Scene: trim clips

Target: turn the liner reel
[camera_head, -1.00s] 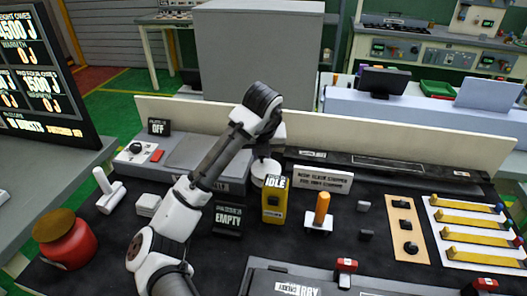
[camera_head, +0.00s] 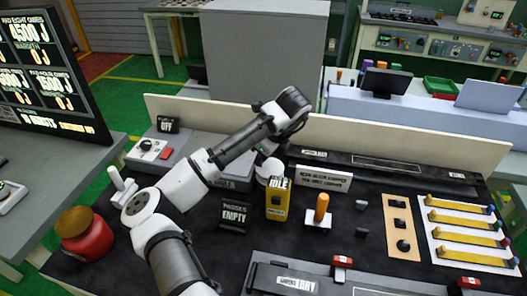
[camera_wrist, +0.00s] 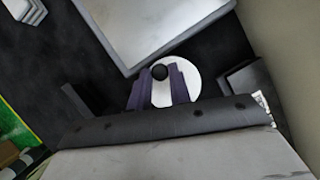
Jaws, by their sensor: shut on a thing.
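In the wrist view, the liner reel shows as a white disc (camera_wrist: 190,76) with a small dark round knob (camera_wrist: 159,72) at its upper left. My gripper (camera_wrist: 158,84) has its two dark purple fingers over the disc, one on each side of the knob's line. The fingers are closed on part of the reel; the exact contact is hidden. In the head view, my arm comes in from the lower left and its wrist bends down behind the yellow IDLE unit (camera_head: 277,204). There the fingers cannot be made out.
A black PASSES EMPTY sign (camera_head: 234,214) stands left of the IDLE unit. An orange post (camera_head: 321,208) stands to its right. A cream wall (camera_head: 400,147) runs behind the bench. A grey box (camera_head: 208,176) with an OFF sign (camera_head: 168,124) is at the left.

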